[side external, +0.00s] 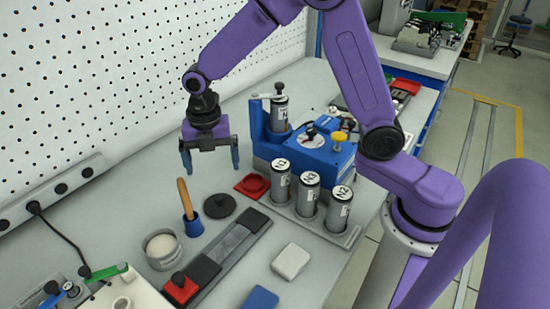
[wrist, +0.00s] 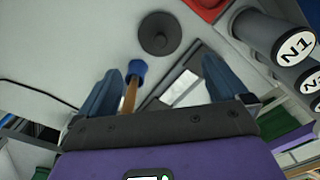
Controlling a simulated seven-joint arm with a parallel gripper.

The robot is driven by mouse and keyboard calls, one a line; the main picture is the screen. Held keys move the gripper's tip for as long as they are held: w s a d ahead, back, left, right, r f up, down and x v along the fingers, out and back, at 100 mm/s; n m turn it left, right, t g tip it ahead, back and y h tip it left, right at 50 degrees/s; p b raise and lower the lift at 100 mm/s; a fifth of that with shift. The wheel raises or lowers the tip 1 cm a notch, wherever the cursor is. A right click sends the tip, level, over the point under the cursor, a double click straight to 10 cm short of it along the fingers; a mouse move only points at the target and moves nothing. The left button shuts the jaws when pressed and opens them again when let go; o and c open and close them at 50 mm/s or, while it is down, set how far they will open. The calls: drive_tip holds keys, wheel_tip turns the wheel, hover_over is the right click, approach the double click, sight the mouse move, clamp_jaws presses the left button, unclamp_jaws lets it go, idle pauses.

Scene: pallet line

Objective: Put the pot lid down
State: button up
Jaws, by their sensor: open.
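The pot lid (side external: 219,205), a dark round disc with a small knob, lies flat on the grey bench. In the wrist view the lid (wrist: 160,34) shows whole, beyond the fingertips. My gripper (side external: 211,165) is above the bench, apart from the lid. In the wrist view my gripper (wrist: 160,76) has its blue fingers spread wide with nothing held between them. A grey pot (side external: 161,254) with pale contents stands uncovered at the lower left of the lid.
A brush with a wooden handle and blue end (side external: 191,224) stands left of the lid. A red dish (side external: 252,186) lies to its right. Grey cylinders (side external: 308,194) stand in a rack by a blue machine (side external: 318,158). A dark strip (side external: 232,243) lies in front.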

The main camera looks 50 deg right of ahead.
drive_tip(key=s+d+r+m, duration=0.1)
drive_tip(key=s+d+m, duration=0.2)
drive_tip(key=s, duration=0.6)
drive_tip(key=s+d+r+m, duration=0.2)
drive_tip(key=s+m, duration=0.4)
drive_tip(key=s, duration=0.3)
drive_tip(key=s+d+r+m, duration=0.2)
drive_tip(key=s+d+m, duration=0.2)
drive_tip(key=s, duration=0.5)
drive_tip(key=shift+s+r+m, duration=0.25)
drive_tip(key=shift+m, duration=0.45)
